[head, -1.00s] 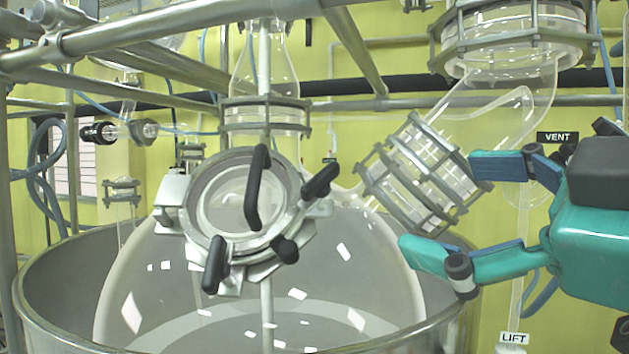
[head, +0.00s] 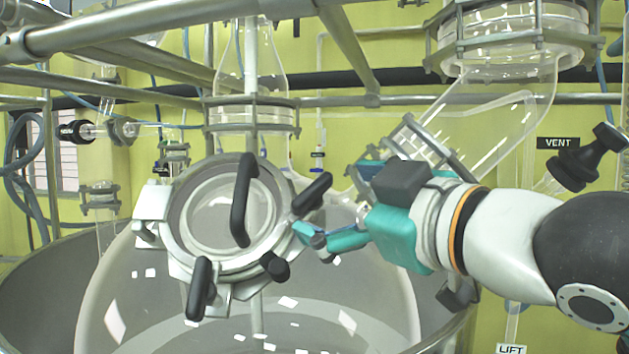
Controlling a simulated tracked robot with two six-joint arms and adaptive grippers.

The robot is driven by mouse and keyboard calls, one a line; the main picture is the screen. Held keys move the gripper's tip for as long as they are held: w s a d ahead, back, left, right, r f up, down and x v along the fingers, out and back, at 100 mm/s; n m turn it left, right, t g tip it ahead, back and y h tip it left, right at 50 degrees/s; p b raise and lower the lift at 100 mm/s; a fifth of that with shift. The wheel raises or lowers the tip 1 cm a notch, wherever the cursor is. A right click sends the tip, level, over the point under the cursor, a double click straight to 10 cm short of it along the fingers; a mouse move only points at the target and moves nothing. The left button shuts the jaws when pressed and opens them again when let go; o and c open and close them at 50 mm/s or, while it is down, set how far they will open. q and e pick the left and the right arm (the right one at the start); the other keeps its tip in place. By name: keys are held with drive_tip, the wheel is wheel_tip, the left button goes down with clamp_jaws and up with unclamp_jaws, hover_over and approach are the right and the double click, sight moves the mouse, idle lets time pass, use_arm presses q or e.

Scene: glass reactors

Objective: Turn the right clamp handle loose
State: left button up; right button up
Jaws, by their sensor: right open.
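The round glass port (head: 170,222) has a metal clamp ring with several black handles. The right clamp handle (head: 312,192) is a black grip at the ring's right side, slanting up to the right. My right gripper (head: 332,200), teal with blue pads, is open and just right of this handle, pointing left. Its lower finger lies below the handle, its tip near the ring's edge; the upper finger is partly hidden behind the gripper body. I see no contact with the handle, and depth is hard to judge. My left gripper is not in view.
A long black handle (head: 244,200) crosses the port's front. Other black grips are at the lower left (head: 200,288) and lower right (head: 274,266) of the ring. Metal rails (head: 150,30) run above. A glass side pipe (head: 500,110) stands behind my right gripper.

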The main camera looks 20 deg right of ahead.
sight(316, 195)
drive_tip(key=p+x, duration=0.1)
drive_tip(key=x, duration=0.4)
drive_tip(key=shift+w, duration=0.1)
